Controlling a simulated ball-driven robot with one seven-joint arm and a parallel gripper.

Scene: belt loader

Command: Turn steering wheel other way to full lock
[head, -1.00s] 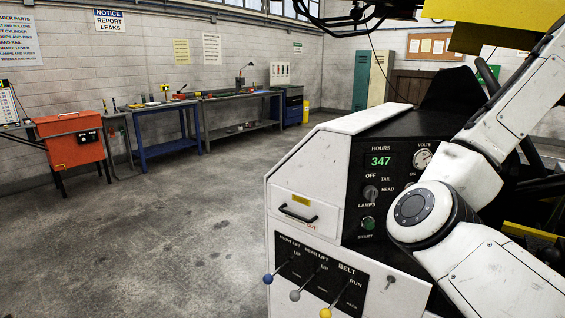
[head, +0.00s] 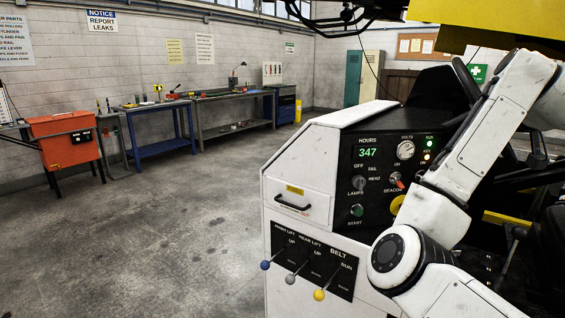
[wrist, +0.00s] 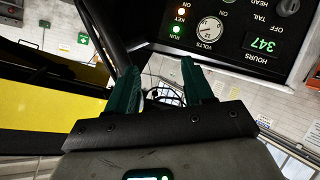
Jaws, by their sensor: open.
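The steering wheel is mostly hidden behind my arm in the head view. A dark curved bar (head: 466,82) beside the arm looks like part of its rim, but I cannot be sure. In the wrist view a dark bar (wrist: 98,35) runs up at the left of my gripper, possibly the same rim. My gripper (wrist: 161,86) has two teal fingers, apart with nothing between them. Its fingertips point toward the console's gauge panel in the wrist view. The gripper itself is hidden in the head view.
Yellow bodywork (head: 480,22) hangs overhead. Workbenches (head: 160,146) and an orange cabinet (head: 66,142) stand left; the floor between is clear.

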